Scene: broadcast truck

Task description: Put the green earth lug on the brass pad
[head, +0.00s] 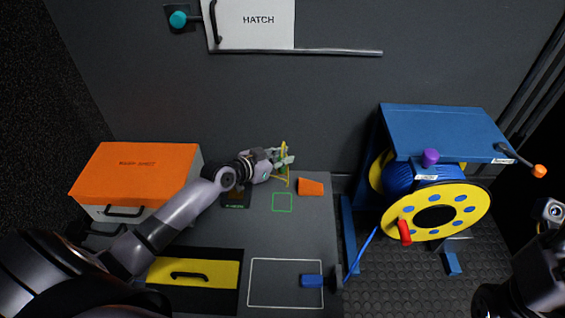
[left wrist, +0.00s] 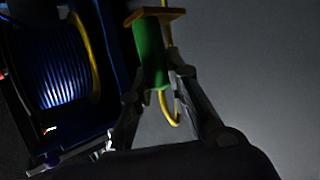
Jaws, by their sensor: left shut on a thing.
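My left gripper (head: 284,160) is raised over the far part of the grey bench and is shut on the green earth lug. The green lug (left wrist: 150,52) is a green cylinder between the fingers in the left wrist view, with a brown-orange plate at its top end. A yellow cable (left wrist: 172,108) curves below it. In the head view the lug is small and mostly covered by the fingers. A dark plate with green lettering (head: 236,206) lies on the bench under my left wrist, partly hidden. I cannot make out a brass pad clearly.
A green outlined square (head: 282,202) and an orange block (head: 311,187) are on the bench near the gripper. An orange-lidded box (head: 135,170) stands left. A blue stand with a yellow cable reel (head: 472,213) is right.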

